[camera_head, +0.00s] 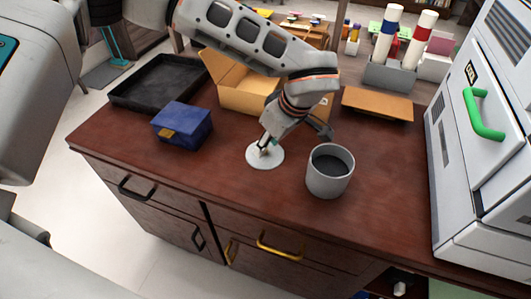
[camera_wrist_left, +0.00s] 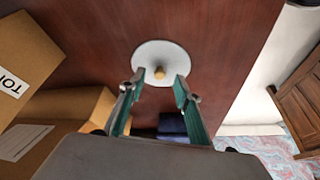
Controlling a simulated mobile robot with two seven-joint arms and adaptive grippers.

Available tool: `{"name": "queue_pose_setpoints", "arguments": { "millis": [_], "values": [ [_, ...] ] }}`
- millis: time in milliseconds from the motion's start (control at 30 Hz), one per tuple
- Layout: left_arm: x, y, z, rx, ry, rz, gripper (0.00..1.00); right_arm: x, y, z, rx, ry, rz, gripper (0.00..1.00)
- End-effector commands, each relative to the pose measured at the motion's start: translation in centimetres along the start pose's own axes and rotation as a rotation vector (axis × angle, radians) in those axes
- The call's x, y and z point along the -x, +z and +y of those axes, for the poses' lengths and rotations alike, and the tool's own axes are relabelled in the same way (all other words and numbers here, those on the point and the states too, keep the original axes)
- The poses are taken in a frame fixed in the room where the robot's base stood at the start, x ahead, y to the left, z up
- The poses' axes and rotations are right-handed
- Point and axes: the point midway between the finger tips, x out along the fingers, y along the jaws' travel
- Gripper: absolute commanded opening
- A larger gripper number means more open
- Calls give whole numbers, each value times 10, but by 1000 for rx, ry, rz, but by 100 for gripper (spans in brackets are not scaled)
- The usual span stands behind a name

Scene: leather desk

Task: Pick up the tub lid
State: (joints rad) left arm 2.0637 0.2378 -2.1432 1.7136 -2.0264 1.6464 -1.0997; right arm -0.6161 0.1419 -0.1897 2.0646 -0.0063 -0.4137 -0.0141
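The tub lid (camera_head: 251,158) is a flat white disc lying on the dark red desk top, left of the grey tub (camera_head: 328,182). The tub is upright and open at the top, with a dark inside. My left gripper (camera_head: 267,147) is low over the lid and partly hides it. In the left wrist view the lid (camera_wrist_left: 147,53) has a small tan knob (camera_wrist_left: 159,72) at its middle. My left gripper (camera_wrist_left: 158,88) is open there, its fingertips apart on either side in front of the knob, with clear gaps. My right gripper is not in view.
A blue box (camera_head: 182,125) and a black tray (camera_head: 157,82) are at the left. An open cardboard box (camera_head: 240,90) stands behind the lid. A white cabinet with a green handle (camera_head: 483,114) stands at the right. The desk's front strip is clear.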

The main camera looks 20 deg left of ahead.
Motion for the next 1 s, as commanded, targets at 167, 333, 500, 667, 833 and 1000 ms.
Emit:
{"name": "queue_pose_setpoints", "arguments": {
  "millis": [167, 333, 500, 667, 833, 1000],
  "values": [
    [-18, 1, 0, 0, -1, -1, 33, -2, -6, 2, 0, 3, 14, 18],
    [-17, 0, 0, 0, 1, 0, 33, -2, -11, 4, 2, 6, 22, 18],
    [-17, 0, 0, 0, 1, 0, 0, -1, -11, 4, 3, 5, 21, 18],
    [-17, 0, 0, -1, 1, 0, 0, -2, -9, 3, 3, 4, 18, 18],
    [-16, 0, 0, -1, 1, 0, 0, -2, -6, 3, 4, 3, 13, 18],
    [-8, -4, 1, 0, 3, 1, 0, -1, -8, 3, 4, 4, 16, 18]
  ]
}}
